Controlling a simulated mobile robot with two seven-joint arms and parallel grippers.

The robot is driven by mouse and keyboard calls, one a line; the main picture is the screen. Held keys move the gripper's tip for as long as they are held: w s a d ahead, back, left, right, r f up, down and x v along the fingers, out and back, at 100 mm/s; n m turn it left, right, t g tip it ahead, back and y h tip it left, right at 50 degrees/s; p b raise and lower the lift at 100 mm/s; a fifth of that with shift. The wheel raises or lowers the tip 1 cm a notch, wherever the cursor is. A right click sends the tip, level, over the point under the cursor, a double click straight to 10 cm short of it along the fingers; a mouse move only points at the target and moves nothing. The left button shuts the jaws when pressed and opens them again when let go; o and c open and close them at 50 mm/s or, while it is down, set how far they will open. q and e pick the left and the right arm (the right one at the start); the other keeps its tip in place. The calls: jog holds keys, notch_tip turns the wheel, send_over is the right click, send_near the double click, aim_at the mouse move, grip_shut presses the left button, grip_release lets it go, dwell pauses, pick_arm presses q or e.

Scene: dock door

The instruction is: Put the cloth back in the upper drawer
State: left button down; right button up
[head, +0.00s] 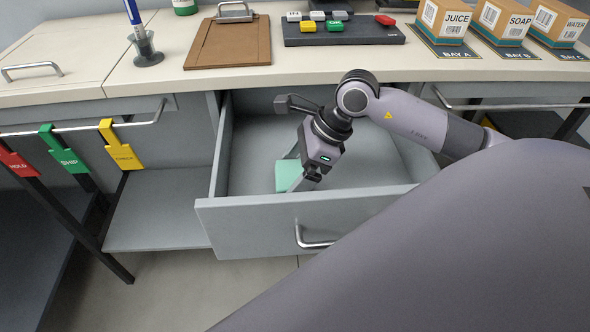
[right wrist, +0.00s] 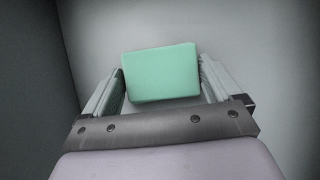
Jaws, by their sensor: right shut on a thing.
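The green folded cloth (head: 282,177) is inside the open upper drawer (head: 245,222), toward its front and middle. My right gripper (head: 291,173) reaches down into the drawer and is shut on the cloth. In the right wrist view the cloth (right wrist: 160,73) sits between the two fingers of the gripper (right wrist: 163,88), with the pale grey drawer floor behind it. I cannot tell whether the cloth touches the floor. My left gripper is not in view.
On the counter above are a brown clipboard (head: 230,43), a dark board with coloured blocks (head: 345,32) and labelled boxes (head: 500,18). Red, green and yellow tags (head: 118,148) hang from a rail at the left. The drawer's left part is clear.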

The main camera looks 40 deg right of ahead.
jog(key=shift+f, duration=0.1)
jog(key=shift+f, duration=0.2)
jog(key=o, duration=0.7)
jog(key=shift+r, duration=0.1)
jog(key=shift+r, duration=0.1)
jog(key=v, duration=1.2)
